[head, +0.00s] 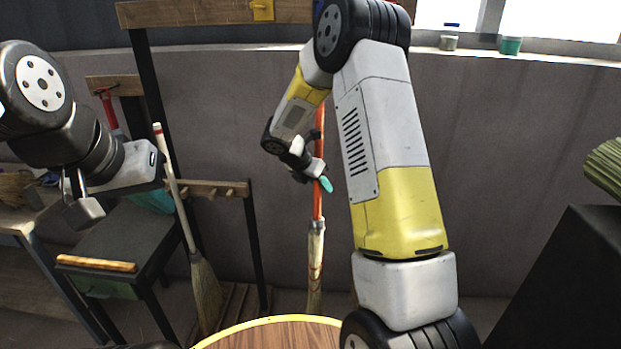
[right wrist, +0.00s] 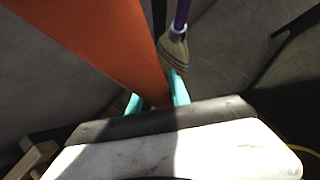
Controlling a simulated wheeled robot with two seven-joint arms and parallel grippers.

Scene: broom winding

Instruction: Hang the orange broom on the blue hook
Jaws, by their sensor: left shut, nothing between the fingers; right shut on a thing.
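The orange broom (head: 318,205) hangs upright in the head view, its pale bristle head (head: 316,262) low behind the round table. My right gripper (head: 322,180) is shut on its handle. In the right wrist view the orange handle (right wrist: 100,45) runs down between the teal fingertips of this gripper (right wrist: 157,97). The handle's top is hidden behind my right arm. My left gripper (head: 84,211) is shut and empty at the left, apart from the broom.
A wooden rack rail (head: 185,14) with a yellow hook (head: 262,10) crosses the top. Another broom (head: 205,285) leans on the rack at left, near a dark cabinet (head: 125,240). A purple-handled broom (right wrist: 176,48) shows in the right wrist view. A round wooden table (head: 275,335) is in front.

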